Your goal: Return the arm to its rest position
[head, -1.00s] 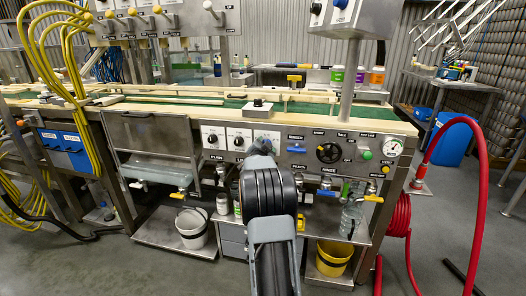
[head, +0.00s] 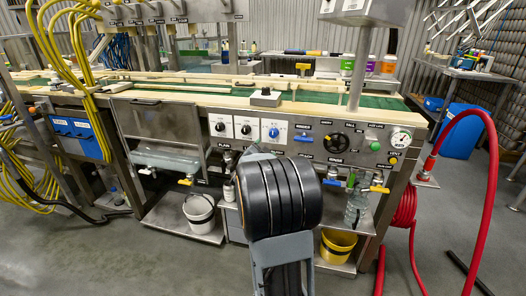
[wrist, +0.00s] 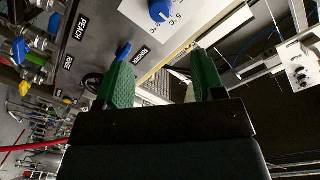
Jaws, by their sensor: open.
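In the wrist view my gripper (wrist: 161,60) has two green fingers standing well apart, with nothing held between them. A blue knob (wrist: 160,10) on a white dial plate (wrist: 178,25) shows beyond the fingertips. In the head view my arm (head: 282,200) rises from the bottom middle, its black joint in front of the panel's lower edge. The gripper itself is hidden there behind the arm. The blue knob (head: 273,133) shows uncovered on its white plate, just above the arm.
The steel machine (head: 180,105) with its control panel (head: 318,130) stands across the front. A pressure gauge (head: 401,138) and a red hose (head: 489,190) are at its right. A white bucket (head: 200,213) and a yellow bucket (head: 338,246) sit on low shelves. Open grey floor (head: 110,265) lies at lower left.

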